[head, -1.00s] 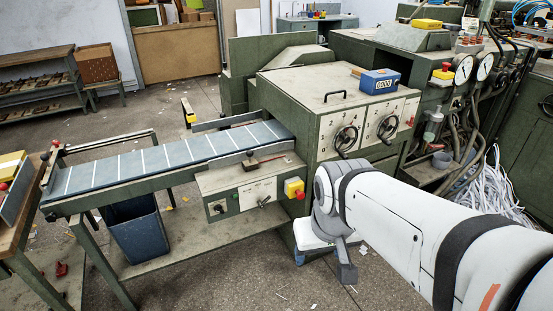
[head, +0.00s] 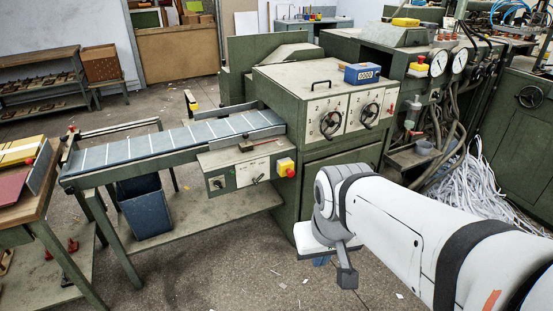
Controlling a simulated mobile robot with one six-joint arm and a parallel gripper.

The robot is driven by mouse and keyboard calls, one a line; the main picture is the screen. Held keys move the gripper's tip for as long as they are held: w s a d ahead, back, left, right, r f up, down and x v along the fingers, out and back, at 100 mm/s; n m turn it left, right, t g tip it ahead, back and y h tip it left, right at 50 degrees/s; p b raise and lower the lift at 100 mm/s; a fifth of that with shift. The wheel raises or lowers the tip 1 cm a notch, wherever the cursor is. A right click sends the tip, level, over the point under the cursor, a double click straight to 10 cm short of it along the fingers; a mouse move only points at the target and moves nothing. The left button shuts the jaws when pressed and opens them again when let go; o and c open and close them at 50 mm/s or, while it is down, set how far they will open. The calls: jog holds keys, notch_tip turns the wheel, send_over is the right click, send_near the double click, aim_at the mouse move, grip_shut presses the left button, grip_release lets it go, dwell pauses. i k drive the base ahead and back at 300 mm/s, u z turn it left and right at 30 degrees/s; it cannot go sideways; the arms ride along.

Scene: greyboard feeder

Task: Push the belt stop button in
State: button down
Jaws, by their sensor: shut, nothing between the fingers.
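The belt stop button (head: 291,172) is a red round knob on a yellow box, at the right end of the grey-green control panel (head: 248,174) below the conveyor belt. My gripper (head: 346,276) hangs down, dark grey and shut, at the end of my white arm in the lower middle right. It appears empty. It is below and to the right of the button in the picture, clearly apart from it. My wrist covers part of the floor beside the machine; the button itself is not covered.
The conveyor belt (head: 175,143) runs left from the green machine (head: 318,93) with handwheels. A blue bin (head: 145,207) stands beneath it. A table (head: 25,205) is at far left. Shredded paper strips (head: 470,200) lie at right. The floor in front of the panel looks mostly clear.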

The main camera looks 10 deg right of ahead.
aim_at(291, 174)
jog(key=k, duration=0.75)
jog(key=u, duration=0.3)
jog(key=i, duration=2.15)
jog(key=z, duration=0.95)
